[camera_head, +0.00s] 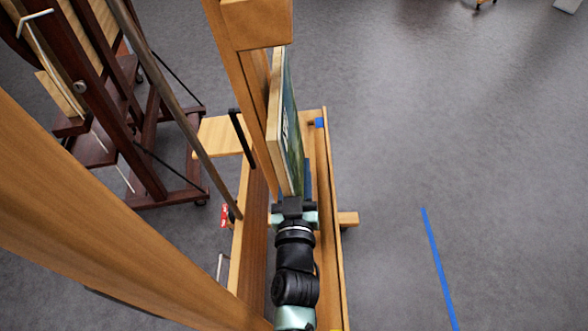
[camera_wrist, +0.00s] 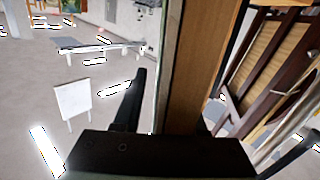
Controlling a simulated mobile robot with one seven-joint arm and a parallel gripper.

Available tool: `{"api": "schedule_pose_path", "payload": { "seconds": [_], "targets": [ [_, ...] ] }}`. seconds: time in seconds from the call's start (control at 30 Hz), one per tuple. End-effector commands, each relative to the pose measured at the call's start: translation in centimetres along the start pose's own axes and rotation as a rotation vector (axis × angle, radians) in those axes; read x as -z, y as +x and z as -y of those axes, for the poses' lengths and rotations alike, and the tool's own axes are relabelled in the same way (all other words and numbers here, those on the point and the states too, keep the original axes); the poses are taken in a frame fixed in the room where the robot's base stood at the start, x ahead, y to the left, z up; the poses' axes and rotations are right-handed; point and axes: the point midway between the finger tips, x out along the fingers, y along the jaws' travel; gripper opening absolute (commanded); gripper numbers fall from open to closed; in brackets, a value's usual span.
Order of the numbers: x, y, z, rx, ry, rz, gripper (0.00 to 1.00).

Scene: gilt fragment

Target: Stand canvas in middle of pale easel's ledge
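The canvas (camera_head: 288,125) stands upright in the ledge (camera_head: 329,170) of the pale easel (camera_head: 235,70), seen almost edge-on in the head view. Its painted face is on the right and its wooden edge on the left. My gripper (camera_head: 293,203) is at the canvas's near edge, low over the ledge. One dark finger (camera_wrist: 136,100) stands left of the canvas with a narrow gap. The other finger is mostly hidden behind the wood. The gripper looks open around the canvas edge.
A blue mark (camera_head: 320,122) is at the ledge's far end. A dark easel (camera_head: 150,130) stands close on the left. The pale easel's thick beam (camera_head: 110,220) crosses the near left. The grey floor (camera_head: 460,130) on the right is clear, with a blue tape line (camera_head: 438,265).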

Motion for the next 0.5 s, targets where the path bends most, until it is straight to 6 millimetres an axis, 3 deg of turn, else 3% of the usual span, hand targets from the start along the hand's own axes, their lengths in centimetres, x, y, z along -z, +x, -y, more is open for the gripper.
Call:
{"api": "schedule_pose_path", "payload": {
  "seconds": [0.03, 0.5],
  "targets": [
    [-0.20, -0.06, 1.05, 0.022, 0.002, 0.007, 0.60],
    [-0.66, -0.34, 1.43, 0.030, 0.003, 0.016, 0.60]
  ]
}}
